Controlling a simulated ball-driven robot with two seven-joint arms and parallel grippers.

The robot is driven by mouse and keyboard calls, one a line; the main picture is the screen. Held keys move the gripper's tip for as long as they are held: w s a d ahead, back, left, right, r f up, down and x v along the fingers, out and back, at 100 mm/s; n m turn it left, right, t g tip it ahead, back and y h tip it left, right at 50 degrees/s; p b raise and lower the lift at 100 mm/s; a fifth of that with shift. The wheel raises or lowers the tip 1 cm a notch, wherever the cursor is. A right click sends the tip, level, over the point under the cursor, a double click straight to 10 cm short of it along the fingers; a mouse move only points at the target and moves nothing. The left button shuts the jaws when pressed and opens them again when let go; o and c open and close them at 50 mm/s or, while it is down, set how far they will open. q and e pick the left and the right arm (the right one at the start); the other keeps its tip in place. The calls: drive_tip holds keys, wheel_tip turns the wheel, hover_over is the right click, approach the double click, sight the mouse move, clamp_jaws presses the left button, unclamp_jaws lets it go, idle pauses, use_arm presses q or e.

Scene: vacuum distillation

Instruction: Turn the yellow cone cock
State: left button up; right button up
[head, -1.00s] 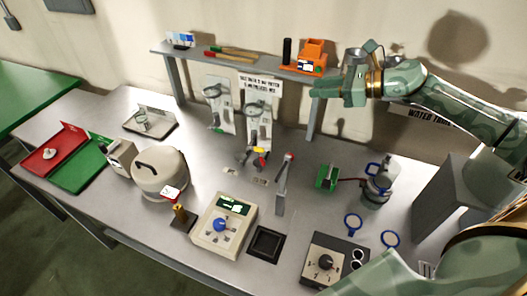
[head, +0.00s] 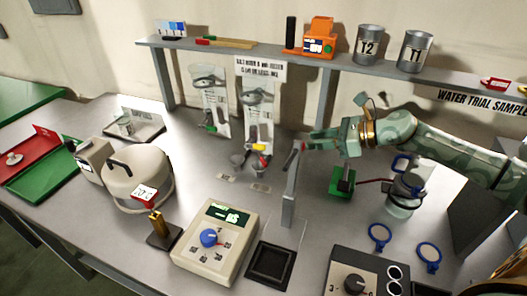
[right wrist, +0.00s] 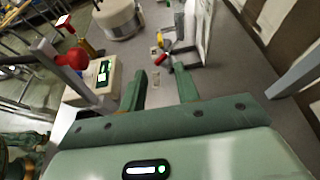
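The yellow cone cock (head: 258,147) is a small yellow handle on the glassware at the wall-side stand, in the middle of the head view. It sits close to a red handle and grey flasks. In the right wrist view the yellow cock (right wrist: 166,46) is small, beyond the fingertips, with a red piece (right wrist: 160,59) close by. My right gripper (head: 310,141) is to the right of the cock in the head view, apart from it. In the right wrist view its two fingers (right wrist: 158,80) are spread with nothing between them. My left gripper is not in view.
A green block (head: 341,186), a glass vessel (head: 402,198) and a beige control box (head: 216,242) stand nearby. A shelf (head: 230,48) runs above.

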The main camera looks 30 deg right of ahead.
sight(264, 145)
drive_tip(key=b+x, duration=0.1)
drive_tip(key=x, duration=1.4)
drive_tip(key=shift+w+a+f, duration=0.15)
drive_tip(key=shift+w+f, duration=0.1)
drive_tip(key=shift+w, duration=0.05)
clamp_jaws()
